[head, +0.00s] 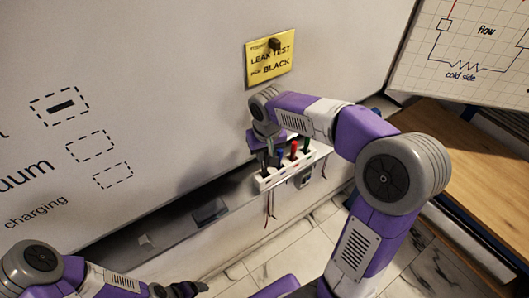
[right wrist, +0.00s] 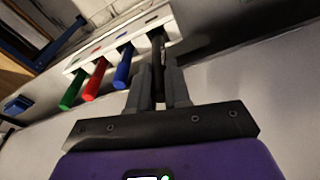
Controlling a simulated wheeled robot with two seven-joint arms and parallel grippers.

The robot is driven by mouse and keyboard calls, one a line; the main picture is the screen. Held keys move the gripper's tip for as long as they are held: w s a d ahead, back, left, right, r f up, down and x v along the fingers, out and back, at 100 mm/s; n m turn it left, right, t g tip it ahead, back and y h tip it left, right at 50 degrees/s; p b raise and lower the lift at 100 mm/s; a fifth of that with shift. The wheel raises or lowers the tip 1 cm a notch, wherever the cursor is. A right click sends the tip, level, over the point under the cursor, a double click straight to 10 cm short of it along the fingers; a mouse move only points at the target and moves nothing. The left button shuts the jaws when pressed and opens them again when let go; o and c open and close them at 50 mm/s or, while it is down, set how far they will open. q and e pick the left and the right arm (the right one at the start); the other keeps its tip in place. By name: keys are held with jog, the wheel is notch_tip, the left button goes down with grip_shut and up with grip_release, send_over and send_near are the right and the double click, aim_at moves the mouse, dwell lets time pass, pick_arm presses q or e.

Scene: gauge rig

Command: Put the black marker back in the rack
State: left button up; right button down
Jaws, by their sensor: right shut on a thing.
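The white marker rack (head: 266,181) is fixed low on the wall in the head view; it also shows in the right wrist view (right wrist: 88,55). It holds a blue marker (right wrist: 123,67), a red marker (right wrist: 94,80) and a green marker (right wrist: 71,92). My right gripper (right wrist: 158,84) is shut on the black marker (right wrist: 157,48), at the rack's end slot beside the blue one. The black marker's far end meets the rack; how deep it sits is hidden. My left gripper (head: 182,289) is low in the head view, away from the rack; its jaws are unclear.
A yellow note (head: 270,66) reading "LEAK TEST for BLACK" is on the wall above the rack. A dark ledge (head: 165,232) runs along the wall to the left. A wooden bench (head: 450,150) and a flow-diagram board (head: 470,50) are at right.

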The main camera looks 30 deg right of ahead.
jog(key=shift+f+b, duration=0.5)
jog(key=shift+f, duration=0.2)
jog(key=shift+f, duration=0.1)
jog(key=shift+c, duration=2.2)
grip_release()
notch_tip(320, 180, up, 10)
jog(key=p, duration=0.8)
